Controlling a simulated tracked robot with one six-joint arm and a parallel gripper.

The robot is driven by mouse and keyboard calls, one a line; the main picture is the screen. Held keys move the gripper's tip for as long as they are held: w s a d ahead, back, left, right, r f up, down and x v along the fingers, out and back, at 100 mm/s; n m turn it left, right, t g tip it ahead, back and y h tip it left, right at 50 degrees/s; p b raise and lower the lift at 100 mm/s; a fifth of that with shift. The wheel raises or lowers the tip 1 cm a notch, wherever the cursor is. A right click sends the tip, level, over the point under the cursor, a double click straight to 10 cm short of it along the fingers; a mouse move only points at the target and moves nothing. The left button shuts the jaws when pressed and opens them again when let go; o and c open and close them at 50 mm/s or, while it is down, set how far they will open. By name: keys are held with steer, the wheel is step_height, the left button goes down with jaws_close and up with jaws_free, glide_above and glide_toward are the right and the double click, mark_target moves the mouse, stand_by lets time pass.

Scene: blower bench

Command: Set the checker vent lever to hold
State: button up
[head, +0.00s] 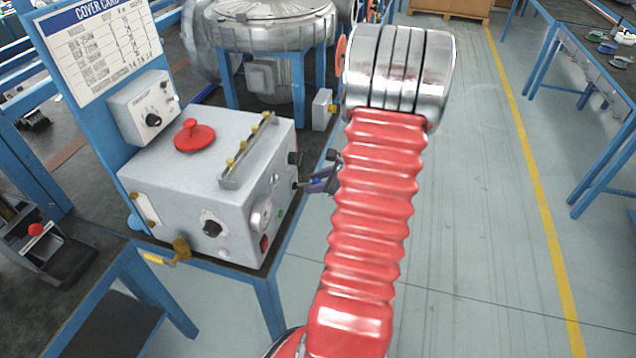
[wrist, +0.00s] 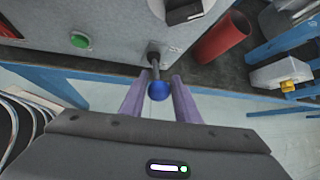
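The checker is a grey metal box (head: 190,185) on a blue-framed bench in the head view. Its vent lever is a short dark rod with a blue ball end (wrist: 158,90), standing out from the box face in the wrist view. My gripper (wrist: 159,75) has its two purple fingers apart, one on each side of the blue ball, with a small gap showing on both sides. In the head view my gripper (head: 318,182) is at the box's right side, partly hidden by my red arm. No lever position marking can be read.
A red-knobbed lid (head: 194,135) and a rail with yellow knobs (head: 248,150) top the box. Open floor (head: 470,200) lies right.

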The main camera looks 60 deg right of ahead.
steer(key=o, duration=0.3)
steer(key=shift+s, duration=0.1)
steer(key=shift+f, duration=0.1)
steer(key=shift+s, duration=0.1)
steer(key=v, duration=1.3)
steer(key=shift+s+r, duration=0.2)
steer(key=shift+r, duration=0.05)
